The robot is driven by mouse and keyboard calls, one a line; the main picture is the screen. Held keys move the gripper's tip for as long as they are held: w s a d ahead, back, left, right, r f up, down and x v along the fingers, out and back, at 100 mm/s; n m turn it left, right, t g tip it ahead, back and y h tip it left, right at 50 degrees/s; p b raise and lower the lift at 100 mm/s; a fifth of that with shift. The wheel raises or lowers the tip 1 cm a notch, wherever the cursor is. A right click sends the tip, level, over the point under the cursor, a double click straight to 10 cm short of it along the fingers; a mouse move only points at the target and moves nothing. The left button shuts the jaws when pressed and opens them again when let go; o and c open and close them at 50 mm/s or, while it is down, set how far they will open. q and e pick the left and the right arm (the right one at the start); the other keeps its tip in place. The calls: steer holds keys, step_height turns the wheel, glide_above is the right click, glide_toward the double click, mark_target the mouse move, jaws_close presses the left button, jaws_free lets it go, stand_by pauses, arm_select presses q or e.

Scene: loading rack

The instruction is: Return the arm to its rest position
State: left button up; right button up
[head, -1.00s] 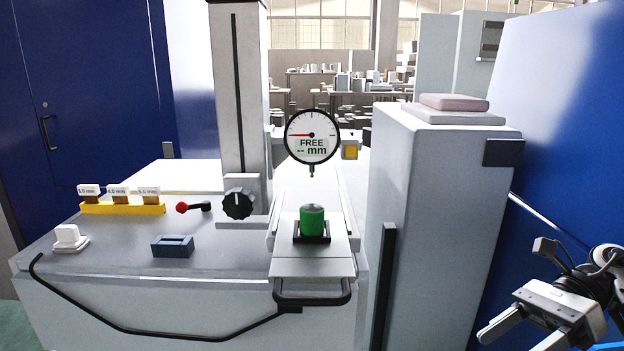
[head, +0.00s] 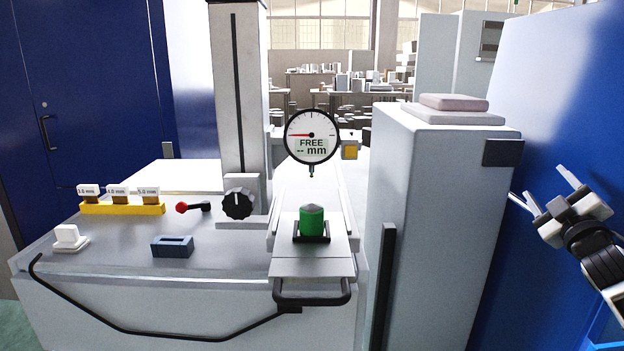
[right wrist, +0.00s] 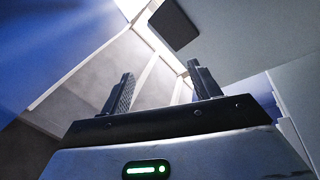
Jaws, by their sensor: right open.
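My right gripper (head: 548,192) is at the right side of the head view, beside the tall grey cabinet and in front of the blue panel. Its two fingers are apart with nothing between them. The fingers also show open and empty in the right wrist view (right wrist: 160,88), pointing up past grey surfaces. My left gripper is not in view.
The tall grey cabinet (head: 430,200) stands left of my right gripper, with a black block (head: 503,152) on its edge. A blue panel (head: 560,110) is behind. The bench holds a dial gauge (head: 312,136), a green cylinder (head: 312,221) and a yellow rack (head: 122,208).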

steer(key=d+f+m+g+h, duration=0.3)
steer(key=f+m+g, duration=0.2)
steer(key=f+m, duration=0.25)
steer(key=s+a+f+n+g+y, duration=0.15)
steer(key=s+a+f, duration=0.25)
steer(key=a+f, duration=0.4)
steer(key=s+a+f+n+y, duration=0.1)
steer(key=s+a+f+y, duration=0.2)
steer(key=a+f, duration=0.5)
steer(key=s+a+f+m+g+y, duration=0.1)
steer(key=s+a+f, duration=0.4)
steer(key=s, duration=0.4)
steer(key=s+a+f+g+y, duration=0.1)
steer(key=s+a+f+g, duration=0.1)
steer(key=s+a+f, duration=0.3)
steer(key=s+a+f+m+g+y, duration=0.1)
steer(key=s+a+f, duration=0.4)
steer(key=s, duration=0.8)
steer(key=a, duration=0.3)
steer(key=shift+s+a+f+m+y, duration=0.15)
steer(key=shift+s+f+m+y, duration=0.05)
steer(key=shift+s+m+y, duration=0.15)
steer(key=shift+g, duration=0.25)
